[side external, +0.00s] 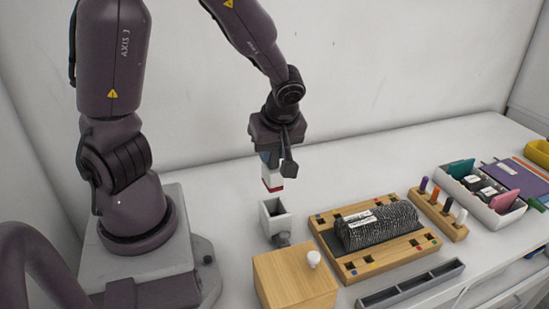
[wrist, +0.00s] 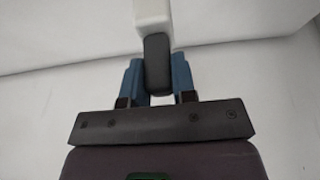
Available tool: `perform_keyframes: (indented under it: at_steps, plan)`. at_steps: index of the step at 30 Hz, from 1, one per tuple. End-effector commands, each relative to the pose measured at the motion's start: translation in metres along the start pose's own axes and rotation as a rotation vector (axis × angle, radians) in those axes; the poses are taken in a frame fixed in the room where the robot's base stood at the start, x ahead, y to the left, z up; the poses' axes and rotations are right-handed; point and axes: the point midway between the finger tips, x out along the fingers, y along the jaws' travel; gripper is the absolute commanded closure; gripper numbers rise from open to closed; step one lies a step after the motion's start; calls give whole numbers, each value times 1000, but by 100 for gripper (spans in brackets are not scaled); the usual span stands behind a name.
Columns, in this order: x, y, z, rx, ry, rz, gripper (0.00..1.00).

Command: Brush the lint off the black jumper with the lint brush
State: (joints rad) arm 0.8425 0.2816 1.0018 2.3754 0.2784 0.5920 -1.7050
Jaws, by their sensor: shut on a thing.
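My gripper (side external: 271,156) is above the table, left of and higher than the dark speckled item. It is shut on what looks like the lint brush (side external: 272,177), a white piece with a red lower edge, hanging down. In the wrist view the blue fingers (wrist: 157,76) flank its dark part, and the white part of the brush (wrist: 153,12) extends beyond them. The black jumper (side external: 382,229) appears as a rounded black bundle covered in pale marks, with a white label. It lies on a wooden board (side external: 366,268), apart from the brush.
A grey open-topped holder (side external: 277,223) stands below the brush. A wooden box (side external: 290,285) with a white knob is in front. A grey compartment tray (side external: 408,287), a rack of coloured pens (side external: 446,222) and a white organiser (side external: 506,219) surround the board. The table behind is clear.

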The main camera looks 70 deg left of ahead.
Motion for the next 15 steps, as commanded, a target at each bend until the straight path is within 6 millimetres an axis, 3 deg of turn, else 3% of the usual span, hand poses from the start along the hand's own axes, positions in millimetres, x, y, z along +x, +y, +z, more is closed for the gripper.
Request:
perform_keyframes:
  at_steps: [4, 8, 15]
  plan:
    - [-2, 36, -6, 9, 4, 9, 98]
    - [-9, 88, 3, 97, 2, 44, 98]
    - [-28, 186, 48, 364, -1, 154, 98]
